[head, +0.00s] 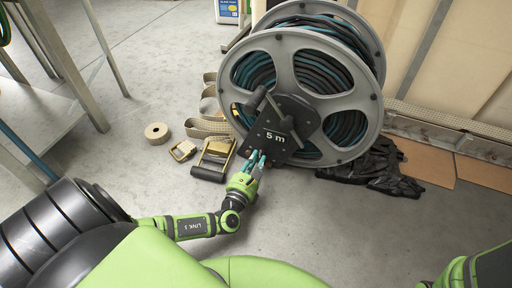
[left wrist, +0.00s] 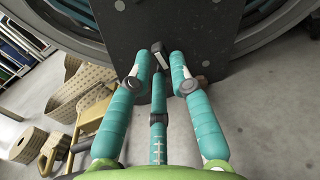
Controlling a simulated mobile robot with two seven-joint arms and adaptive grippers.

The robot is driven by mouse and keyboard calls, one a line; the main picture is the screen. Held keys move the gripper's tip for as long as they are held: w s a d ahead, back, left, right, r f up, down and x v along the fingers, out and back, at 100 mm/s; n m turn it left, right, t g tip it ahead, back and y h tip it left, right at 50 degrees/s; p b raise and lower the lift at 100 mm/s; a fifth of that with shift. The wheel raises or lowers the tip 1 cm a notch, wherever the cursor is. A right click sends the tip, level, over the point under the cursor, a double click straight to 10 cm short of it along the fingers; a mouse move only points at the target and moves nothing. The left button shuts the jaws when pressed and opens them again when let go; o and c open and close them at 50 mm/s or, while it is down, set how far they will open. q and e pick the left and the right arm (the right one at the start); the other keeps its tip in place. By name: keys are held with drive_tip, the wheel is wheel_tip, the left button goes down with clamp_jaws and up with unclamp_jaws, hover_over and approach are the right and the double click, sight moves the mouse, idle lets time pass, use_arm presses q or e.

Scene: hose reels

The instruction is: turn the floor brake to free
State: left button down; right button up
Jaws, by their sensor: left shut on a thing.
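The hose reel (head: 300,70) stands on the floor, a dark hose wound between its grey flanges. A dark plate marked "5 m" (head: 277,130) is on its near side. In the left wrist view a small lever with a dark end and a pale metal part (left wrist: 158,48) sticks out near the plate's lower edge; I take it for the brake. My left gripper (head: 258,156) is at the lower part of this plate. Its teal fingers (left wrist: 160,68) are shut on the lever. The lever's setting cannot be read. My right gripper is out of view.
A strap with a metal buckle and dark handle (head: 209,174) lies left of the gripper. A tape roll (head: 157,133) lies farther left. Black crumpled sheeting (head: 372,168) lies right of the reel. A metal-legged bench (head: 75,70) stands left. The floor in front is clear.

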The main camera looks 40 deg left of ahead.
use_arm(q)
drive_tip(key=shift+w+a+r, duration=0.15)
drive_tip(key=shift+w, duration=0.05)
drive_tip(key=c, duration=1.1)
unclamp_jaws()
drive_tip(key=shift+s, duration=0.1)
wheel_tip(320, 180, up, 10)
drive_tip(key=shift+f, duration=0.1)
